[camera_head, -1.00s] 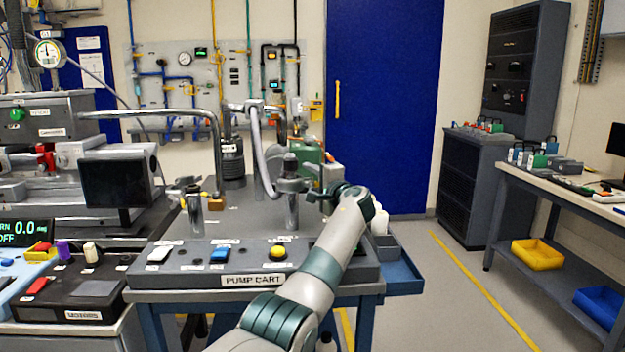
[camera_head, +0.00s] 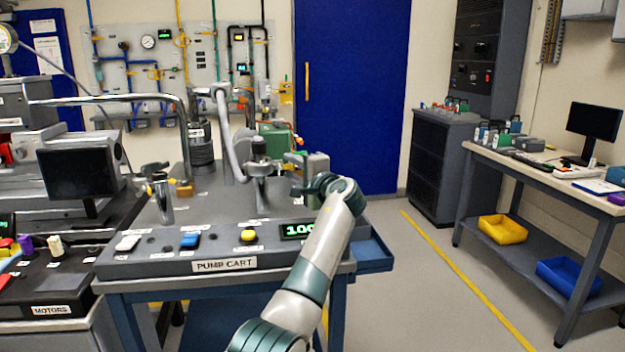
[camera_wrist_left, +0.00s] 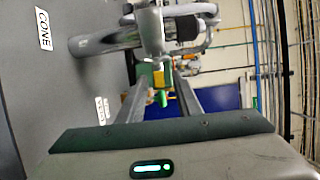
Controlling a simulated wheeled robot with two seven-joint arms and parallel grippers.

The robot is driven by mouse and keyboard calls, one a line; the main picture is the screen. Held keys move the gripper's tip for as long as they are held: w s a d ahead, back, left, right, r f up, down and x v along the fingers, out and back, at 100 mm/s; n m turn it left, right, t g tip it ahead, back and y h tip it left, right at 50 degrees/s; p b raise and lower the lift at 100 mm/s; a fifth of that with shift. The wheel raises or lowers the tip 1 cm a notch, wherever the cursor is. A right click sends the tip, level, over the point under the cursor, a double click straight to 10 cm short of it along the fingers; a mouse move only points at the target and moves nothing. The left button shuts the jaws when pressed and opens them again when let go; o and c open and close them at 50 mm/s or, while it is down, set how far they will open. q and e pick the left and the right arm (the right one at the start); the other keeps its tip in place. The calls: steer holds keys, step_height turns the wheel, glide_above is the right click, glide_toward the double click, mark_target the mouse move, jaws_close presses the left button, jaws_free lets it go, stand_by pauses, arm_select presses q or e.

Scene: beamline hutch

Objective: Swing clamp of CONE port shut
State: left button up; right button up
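The CONE label (camera_wrist_left: 43,29) shows in the left wrist view beside a grey metal port post (camera_wrist_left: 98,42). A metal clamp (camera_wrist_left: 153,28) sits around the joint at the post's top; I cannot tell how far its arm is swung. In the head view this appears to be the right-hand port (camera_head: 259,183) on the pump cart, with a grey hose (camera_head: 232,150) arching to it. My left gripper (camera_head: 300,180) is just right of that port, partly hidden by my wrist. In the wrist view its two fingers (camera_wrist_left: 158,98) stand apart with nothing between them. My right gripper is out of view.
The pump cart (camera_head: 125,268) has buttons and a lit green display along its front. A second, shorter port (camera_head: 162,199) with a clamp and a brass-coloured block (camera_head: 184,192) stands at left. A green box (camera_head: 275,138) is behind the gripper. Floor right of the cart is clear.

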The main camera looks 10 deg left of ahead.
arm_select(q)
steer(key=v, duration=1)
steer(key=shift+s+d, duration=0.15)
steer(key=shift+s, duration=0.2)
